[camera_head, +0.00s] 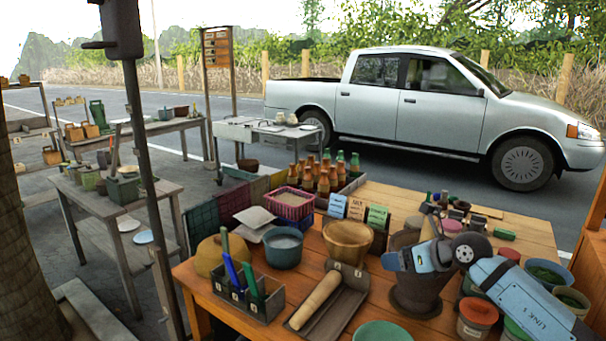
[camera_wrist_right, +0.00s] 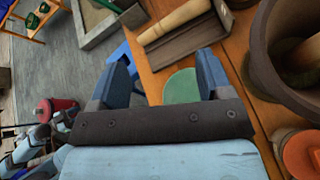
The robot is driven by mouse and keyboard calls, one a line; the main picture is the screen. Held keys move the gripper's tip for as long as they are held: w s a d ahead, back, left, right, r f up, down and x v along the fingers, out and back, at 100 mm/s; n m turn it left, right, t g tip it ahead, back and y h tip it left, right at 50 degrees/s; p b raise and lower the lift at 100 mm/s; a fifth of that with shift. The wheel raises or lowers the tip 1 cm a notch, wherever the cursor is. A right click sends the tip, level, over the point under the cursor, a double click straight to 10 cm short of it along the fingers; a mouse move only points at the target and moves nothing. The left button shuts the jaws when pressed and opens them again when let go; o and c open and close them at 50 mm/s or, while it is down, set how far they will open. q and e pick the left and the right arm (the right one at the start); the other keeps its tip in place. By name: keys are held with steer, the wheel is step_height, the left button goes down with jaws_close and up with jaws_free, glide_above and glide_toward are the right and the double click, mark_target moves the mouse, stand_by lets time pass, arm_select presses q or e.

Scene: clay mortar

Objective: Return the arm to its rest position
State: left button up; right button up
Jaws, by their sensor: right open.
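My right arm comes in from the right in the head view. Its gripper (camera_head: 393,261) is above the table, in front of the brown clay mortar (camera_head: 418,297), and hides part of it. In the right wrist view the two blue fingers stand apart with nothing between them, so the gripper (camera_wrist_right: 162,72) is open and empty. The mortar (camera_wrist_right: 262,55) shows at the right of that view, beside the fingers, with a wooden pestle (camera_wrist_right: 304,53) inside it. My left gripper is not seen in the head view.
The wooden table (camera_head: 220,300) is crowded. A tray with a rolling pin (camera_head: 316,300), a green round dish (camera_head: 383,332), a wooden bowl (camera_head: 348,240) and several pots, including a terracotta one (camera_head: 477,318), surround the arm. A dark post (camera_head: 145,150) stands at the left.

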steer(key=s+a+f+m+t+y, duration=0.3)
steer(key=s+a+f+m, duration=0.1)
steer(key=s+m, duration=0.3)
steer(key=s+a+f+m+t+y, duration=0.2)
steer(key=s+a+f+m+y, duration=0.1)
steer(key=s+a+f+m, duration=0.25)
steer(key=s+d+f+m+g+h, duration=0.15)
steer(key=s+f+m+h, duration=0.25)
steer(key=s+f+m, duration=0.4)
steer(key=s+d+f+m+h, duration=0.35)
steer(key=s+f+m, duration=0.25)
steer(key=s+m, duration=0.35)
steer(key=s+d+f+m+g+h, duration=0.15)
steer(key=s+f+m+h, duration=0.25)
steer(key=s+f+m, duration=0.5)
arm_select(q)
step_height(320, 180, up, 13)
steer(key=p, duration=1.4)
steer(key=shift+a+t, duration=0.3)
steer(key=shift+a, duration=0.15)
arm_select(e)
step_height(320, 180, up, 14)
steer(key=d, duration=0.1)
steer(key=shift+r+m+t, duration=0.15)
steer(key=shift+m+t, duration=0.15)
steer(key=shift+t, duration=0.1)
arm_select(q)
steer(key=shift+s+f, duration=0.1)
